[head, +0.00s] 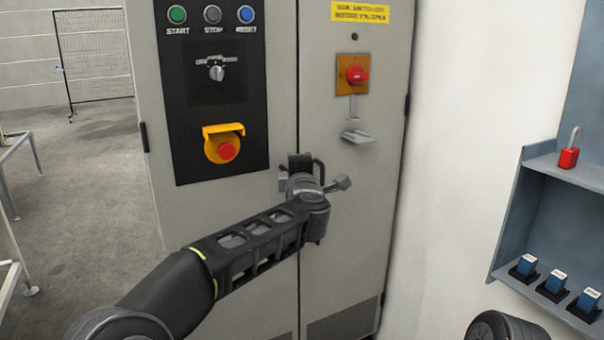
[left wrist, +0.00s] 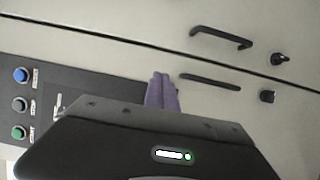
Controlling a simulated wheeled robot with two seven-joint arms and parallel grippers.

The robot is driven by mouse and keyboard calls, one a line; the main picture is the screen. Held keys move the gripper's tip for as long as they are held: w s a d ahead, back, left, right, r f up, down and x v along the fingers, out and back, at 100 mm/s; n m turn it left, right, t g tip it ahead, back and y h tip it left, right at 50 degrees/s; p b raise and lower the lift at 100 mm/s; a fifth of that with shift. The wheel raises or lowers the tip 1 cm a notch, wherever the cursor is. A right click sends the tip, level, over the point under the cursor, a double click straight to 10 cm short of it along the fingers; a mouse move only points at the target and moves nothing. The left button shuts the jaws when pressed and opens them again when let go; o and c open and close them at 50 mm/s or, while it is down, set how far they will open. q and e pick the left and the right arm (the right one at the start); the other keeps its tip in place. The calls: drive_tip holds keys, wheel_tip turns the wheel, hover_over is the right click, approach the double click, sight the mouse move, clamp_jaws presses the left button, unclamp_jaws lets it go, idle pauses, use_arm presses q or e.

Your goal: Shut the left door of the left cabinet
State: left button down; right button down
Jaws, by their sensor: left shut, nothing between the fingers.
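The left cabinet is grey with two doors. Its left door (head: 225,245) carries a black control panel and looks flush or nearly flush with the right door (head: 340,230); a thin dark seam runs between them. In the left wrist view the left door's black handle (left wrist: 210,80) lies flatter than the right door's handle (left wrist: 220,38). My left gripper (left wrist: 160,92) is shut and empty, its purple fingers in front of the left door near that handle. I cannot tell whether they touch the door. In the head view my wrist hides the fingers. My right gripper is out of view.
The panel has buttons and a yellow-hooded red stop button (head: 227,151). A red switch (head: 357,75) and a small grey bracket (head: 357,136) are on the right door. A blue-grey wall shelf (head: 535,299) holds a red padlock (head: 569,157). Open floor (head: 95,210) lies left.

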use_arm(q)
drive_tip(key=shift+s+d, duration=0.3)
drive_tip(key=shift+s, duration=0.35)
drive_tip(key=shift+s+d, duration=0.25)
drive_tip(key=shift+s, duration=0.35)
